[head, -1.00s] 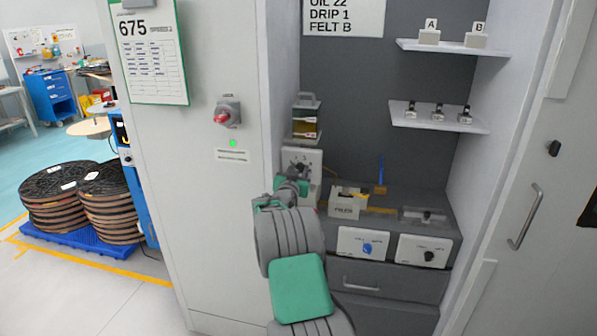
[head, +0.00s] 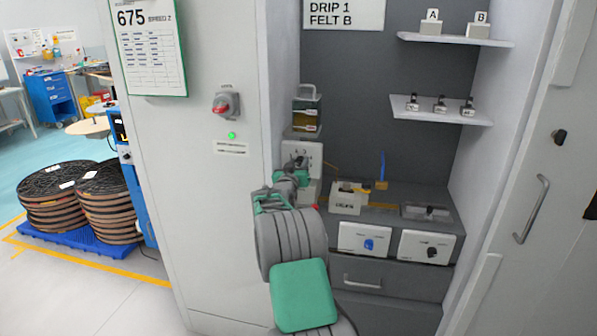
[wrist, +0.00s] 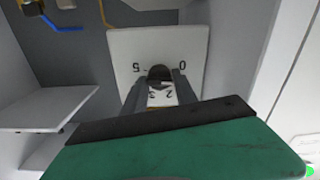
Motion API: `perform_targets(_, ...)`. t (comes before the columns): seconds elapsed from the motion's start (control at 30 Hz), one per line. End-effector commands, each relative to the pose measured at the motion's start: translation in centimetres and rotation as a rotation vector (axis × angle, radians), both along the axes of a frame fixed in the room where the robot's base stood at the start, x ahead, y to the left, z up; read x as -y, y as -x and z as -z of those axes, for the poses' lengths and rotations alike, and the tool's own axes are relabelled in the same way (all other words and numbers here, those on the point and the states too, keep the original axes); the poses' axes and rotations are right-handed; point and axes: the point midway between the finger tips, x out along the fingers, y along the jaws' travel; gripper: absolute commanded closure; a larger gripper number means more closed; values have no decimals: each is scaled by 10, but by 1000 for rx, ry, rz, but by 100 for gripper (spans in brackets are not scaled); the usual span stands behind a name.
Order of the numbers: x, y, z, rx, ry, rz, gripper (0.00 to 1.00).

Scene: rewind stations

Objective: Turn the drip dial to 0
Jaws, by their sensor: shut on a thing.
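A white dial panel (head: 309,152) with a dark knob stands upright below an oil container, at the left inside the cabinet; its name is not readable. In the wrist view the panel (wrist: 190,42) shows upside-down figures, among them 0, 5, 2 and 3. My gripper (wrist: 160,82) is shut on the dark knob (wrist: 160,73), one finger on each side. The fingers hide part of the scale, and I cannot tell which figure the knob points to. In the head view my gripper (head: 294,172) is in front of the panel's lower part.
The oil container (head: 306,110) stands above the panel. To the right are a small white box (head: 348,198), a blue-knob panel (head: 364,240) and a black-knob panel (head: 427,247). Shelves (head: 440,108) hang at the right. A sign (head: 343,12) reads DRIP 1, FELT B.

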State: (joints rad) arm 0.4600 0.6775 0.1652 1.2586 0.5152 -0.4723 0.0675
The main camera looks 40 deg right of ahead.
Motion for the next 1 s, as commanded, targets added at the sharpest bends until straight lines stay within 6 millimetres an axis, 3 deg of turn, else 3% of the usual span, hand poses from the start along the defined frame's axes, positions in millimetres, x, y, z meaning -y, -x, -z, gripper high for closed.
perform_targets(0.5, -1, -1, 3, -311, 239, -1, 100)
perform_targets(1.0, -1, -1, 1, -402, 309, -1, 100)
